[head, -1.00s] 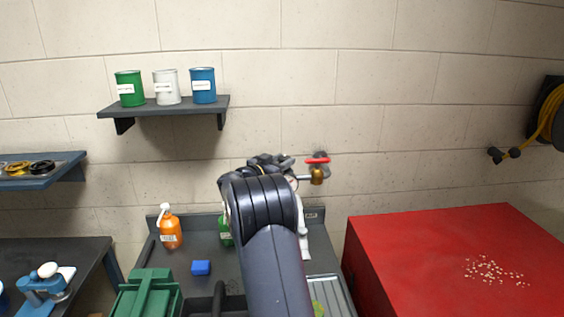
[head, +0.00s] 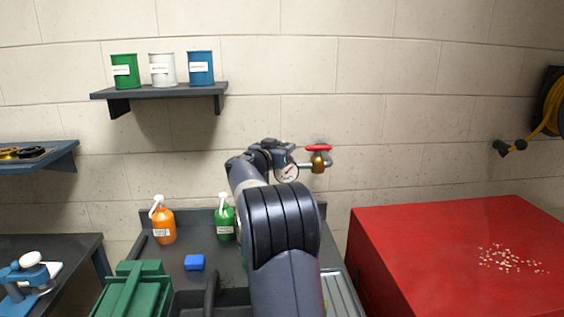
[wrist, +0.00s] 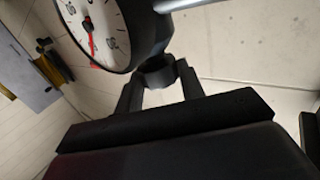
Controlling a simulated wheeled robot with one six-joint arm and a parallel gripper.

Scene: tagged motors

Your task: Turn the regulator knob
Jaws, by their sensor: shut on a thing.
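The regulator has a round white gauge (head: 287,173) with a red needle, on a pipe at the wall, beside a brass valve with a red handle (head: 319,149). In the wrist view the gauge face (wrist: 97,30) fills the upper left, tilted. The dark regulator knob (wrist: 157,71) sits below the regulator body, between the fingertips. My gripper (wrist: 160,80) is shut on the knob, one finger on each side. In the head view my arm hides part of the gripper, and the knob cannot be made out.
A red cabinet (head: 440,270) stands at right. A shelf (head: 160,92) with three cans is on the wall.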

